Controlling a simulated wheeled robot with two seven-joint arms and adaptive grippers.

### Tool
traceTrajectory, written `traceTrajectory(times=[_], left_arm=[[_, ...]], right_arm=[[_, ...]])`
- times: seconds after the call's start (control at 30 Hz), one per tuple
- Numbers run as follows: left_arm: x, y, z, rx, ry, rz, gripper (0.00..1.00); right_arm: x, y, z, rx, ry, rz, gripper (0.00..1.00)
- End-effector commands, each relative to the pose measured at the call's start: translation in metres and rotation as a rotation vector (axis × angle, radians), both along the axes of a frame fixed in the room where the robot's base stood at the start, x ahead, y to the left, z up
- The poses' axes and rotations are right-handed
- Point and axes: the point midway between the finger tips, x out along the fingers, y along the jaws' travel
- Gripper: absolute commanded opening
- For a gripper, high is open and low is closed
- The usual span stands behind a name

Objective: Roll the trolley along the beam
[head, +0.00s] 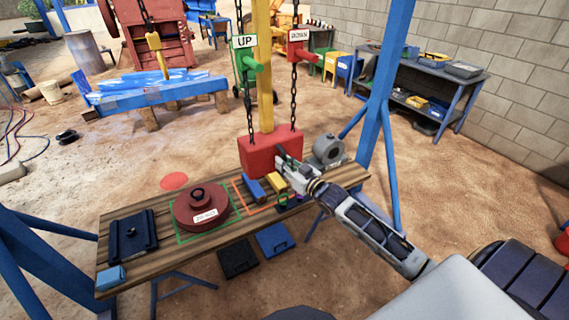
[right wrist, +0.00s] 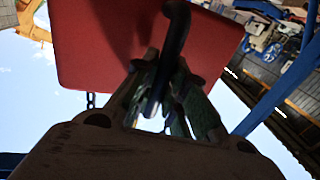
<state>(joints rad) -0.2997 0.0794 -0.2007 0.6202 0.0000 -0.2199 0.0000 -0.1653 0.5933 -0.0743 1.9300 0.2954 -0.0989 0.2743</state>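My right gripper (head: 284,160) is at the block's lower front. In the right wrist view its fingertips (right wrist: 165,85) close around the hook's shank, as far as the dark picture shows. The trolley and its beam cannot be made out. My left gripper is not in view.
A green UP handle (head: 247,64) and red DOWN handle (head: 301,50) are by the chains. A blue post (head: 384,100) stands right.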

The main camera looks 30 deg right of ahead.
Motion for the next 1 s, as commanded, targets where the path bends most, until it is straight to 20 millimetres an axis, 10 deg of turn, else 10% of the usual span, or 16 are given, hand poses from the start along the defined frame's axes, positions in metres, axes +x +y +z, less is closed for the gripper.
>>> traceTrajectory(times=[0.17,1.0], left_arm=[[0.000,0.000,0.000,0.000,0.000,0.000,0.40],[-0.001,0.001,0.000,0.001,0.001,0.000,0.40]], right_arm=[[0.000,0.000,0.000,0.001,0.001,0.000,0.35],[-0.022,-0.005,-0.001,0.001,0.001,-0.001,0.35]])
